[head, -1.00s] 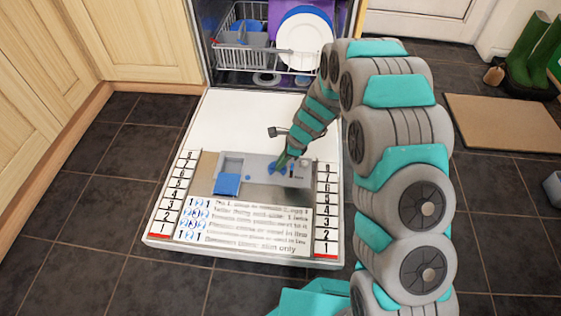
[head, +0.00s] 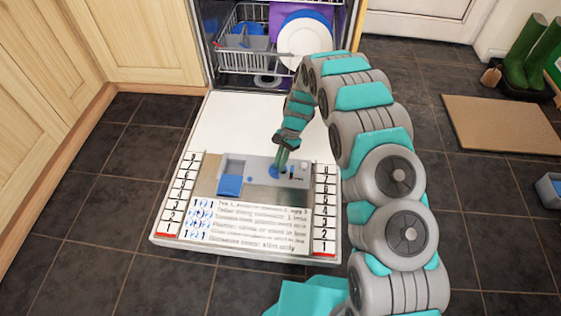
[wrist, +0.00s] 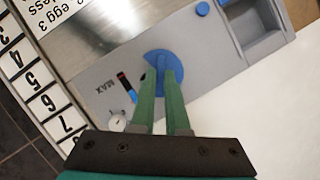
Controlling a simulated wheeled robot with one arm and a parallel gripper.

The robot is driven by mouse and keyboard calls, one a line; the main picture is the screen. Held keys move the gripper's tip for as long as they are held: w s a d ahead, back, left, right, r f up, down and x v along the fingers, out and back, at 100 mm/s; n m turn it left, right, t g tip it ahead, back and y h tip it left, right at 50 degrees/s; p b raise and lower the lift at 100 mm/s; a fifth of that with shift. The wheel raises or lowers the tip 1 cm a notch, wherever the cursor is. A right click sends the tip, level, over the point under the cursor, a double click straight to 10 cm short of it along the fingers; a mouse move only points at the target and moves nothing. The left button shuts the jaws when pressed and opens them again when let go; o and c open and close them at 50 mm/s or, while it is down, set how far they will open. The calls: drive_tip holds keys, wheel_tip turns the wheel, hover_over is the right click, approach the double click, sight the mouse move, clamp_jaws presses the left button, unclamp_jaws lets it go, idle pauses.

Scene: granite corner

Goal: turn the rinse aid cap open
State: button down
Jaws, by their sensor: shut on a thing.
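The rinse aid cap (wrist: 164,64) is a blue disc with a raised ridge, set in the grey dispenser panel on the lowered dishwasher door. My gripper (wrist: 163,76) reaches it with two green fingers, which are shut on the cap's ridge in the wrist view. In the head view my gripper (head: 282,166) points down at the dispenser (head: 262,166) and hides part of the cap (head: 274,172). I cannot tell how far the cap is turned. A MAX label and a small dial (wrist: 117,121) lie beside it.
The dispenser's detergent compartment (wrist: 255,25) and a small blue button (wrist: 202,8) are close by. The open door (head: 228,119) lies flat with printed labels. A rack with plates (head: 303,40) stands behind. Dark floor tiles are free at the left.

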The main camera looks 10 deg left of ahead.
drive_tip(key=n, duration=0.1)
drive_tip(key=n+h, duration=0.1)
drive_tip(key=n, duration=0.1)
drive_tip(key=shift+w+a+n, duration=0.1)
drive_tip(key=shift+a+n, duration=0.1)
drive_tip(key=shift+n, duration=0.1)
drive_tip(key=shift+a+n+g+h+p, duration=0.15)
drive_tip(key=shift+n+h, duration=0.25)
drive_tip(key=shift+n, duration=0.45)
drive_tip(key=shift+n+g+h+p, duration=0.15)
drive_tip(key=shift+n+h+p, duration=0.2)
drive_tip(key=shift+n, duration=0.5)
drive_tip(key=c, duration=0.9)
unclamp_jaws()
drive_tip(key=v, duration=0.7)
drive_tip(key=shift+w+r, duration=0.15)
drive_tip(key=shift+r, duration=0.25)
